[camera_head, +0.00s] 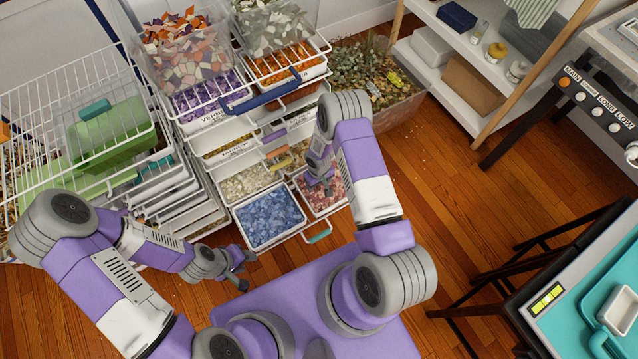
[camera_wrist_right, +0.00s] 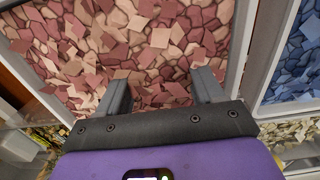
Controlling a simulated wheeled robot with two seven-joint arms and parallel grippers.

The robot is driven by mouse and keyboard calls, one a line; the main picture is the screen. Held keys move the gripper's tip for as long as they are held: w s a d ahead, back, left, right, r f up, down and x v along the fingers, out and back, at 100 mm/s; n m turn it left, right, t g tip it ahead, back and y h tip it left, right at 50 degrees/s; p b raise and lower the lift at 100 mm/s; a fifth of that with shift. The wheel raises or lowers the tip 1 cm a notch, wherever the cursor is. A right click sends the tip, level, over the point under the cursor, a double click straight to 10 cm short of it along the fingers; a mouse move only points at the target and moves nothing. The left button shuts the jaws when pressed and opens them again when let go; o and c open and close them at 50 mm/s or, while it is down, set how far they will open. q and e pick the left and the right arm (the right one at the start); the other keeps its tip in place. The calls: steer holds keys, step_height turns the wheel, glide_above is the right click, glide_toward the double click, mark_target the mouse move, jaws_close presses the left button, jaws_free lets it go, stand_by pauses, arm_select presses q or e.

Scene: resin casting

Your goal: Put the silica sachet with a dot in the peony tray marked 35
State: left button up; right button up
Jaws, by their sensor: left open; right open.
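A pulled-out tray of pink and cream flakes (camera_head: 343,203) is at the lower front of the drawer rack; it also fills much of the right wrist view (camera_wrist_right: 245,45). I cannot read a 35 or a peony label on it. My right gripper (camera_head: 323,184) is over this tray, fingers pointing down at the flakes. In the right wrist view its two fingers (camera_wrist_right: 162,88) are apart with only flakes seen between them. My left gripper (camera_head: 245,271) is open and empty, in front of the rack and below the blue tray. I cannot make out a sachet with a dot in either view.
A pulled-out tray of blue flakes (camera_head: 268,218) is left of the pink one. Wire baskets with coloured flakes rise above. A green box (camera_head: 110,135) is in the left basket. Wooden floor (camera_head: 465,190) is clear at right.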

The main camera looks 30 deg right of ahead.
steer(key=shift+r, duration=0.1)
step_height(320, 180, up, 12)
steer(key=p, duration=0.4)
steer(key=s+a+r+m+y, duration=0.2)
steer(key=s+a+m+y, duration=0.1)
steer(key=s+a, duration=1)
steer(key=s+y, duration=0.1)
steer(key=s, duration=0.3)
steer(key=shift+r+m+t, duration=0.3)
steer(key=shift+r+m, duration=0.1)
steer(key=shift+r, duration=0.1)
step_height(320, 180, up, 5)
steer(key=p, duration=0.5)
